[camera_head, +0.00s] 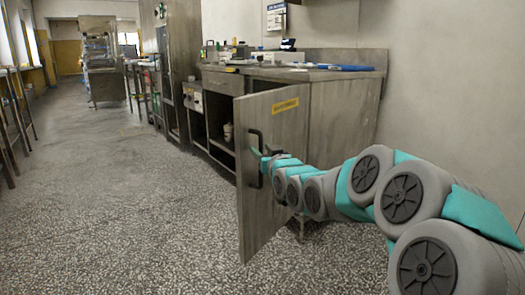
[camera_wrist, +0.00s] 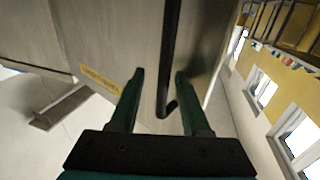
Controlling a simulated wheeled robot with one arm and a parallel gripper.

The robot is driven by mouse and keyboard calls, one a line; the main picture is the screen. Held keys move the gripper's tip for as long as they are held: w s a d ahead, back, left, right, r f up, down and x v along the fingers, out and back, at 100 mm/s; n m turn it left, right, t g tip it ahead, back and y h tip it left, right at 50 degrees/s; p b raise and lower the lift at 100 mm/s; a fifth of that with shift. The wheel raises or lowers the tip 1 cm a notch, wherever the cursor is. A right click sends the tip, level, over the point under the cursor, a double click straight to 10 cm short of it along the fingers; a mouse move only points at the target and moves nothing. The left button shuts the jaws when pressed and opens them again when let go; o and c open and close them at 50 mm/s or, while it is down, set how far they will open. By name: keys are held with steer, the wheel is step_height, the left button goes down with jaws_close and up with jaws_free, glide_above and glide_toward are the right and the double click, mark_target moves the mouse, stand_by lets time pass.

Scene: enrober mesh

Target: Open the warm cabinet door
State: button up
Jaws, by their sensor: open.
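The grey cabinet door (camera_head: 262,205) with a yellow label stands swung out from the counter cabinet, and the dark interior (camera_head: 222,118) shows beside it. The label's text is too small to read. A black bar handle (camera_head: 251,140) is on the door's face; in the wrist view the handle (camera_wrist: 169,60) runs down between my fingers. My gripper (camera_head: 262,158) is at the handle, with its two dark green fingers (camera_wrist: 160,72) apart on either side of the bar. I see a gap to each finger; contact cannot be told.
The counter top (camera_head: 300,74) carries bottles, small items and a blue object (camera_head: 345,68). A small white container (camera_head: 228,132) stands inside the open cabinet. The speckled floor (camera_head: 110,200) to the left of the door is clear. A rack trolley (camera_head: 102,65) stands farther back.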

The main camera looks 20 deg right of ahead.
steer(key=s, duration=0.7)
steer(key=shift+s, duration=0.4)
steer(key=shift+a, duration=0.1)
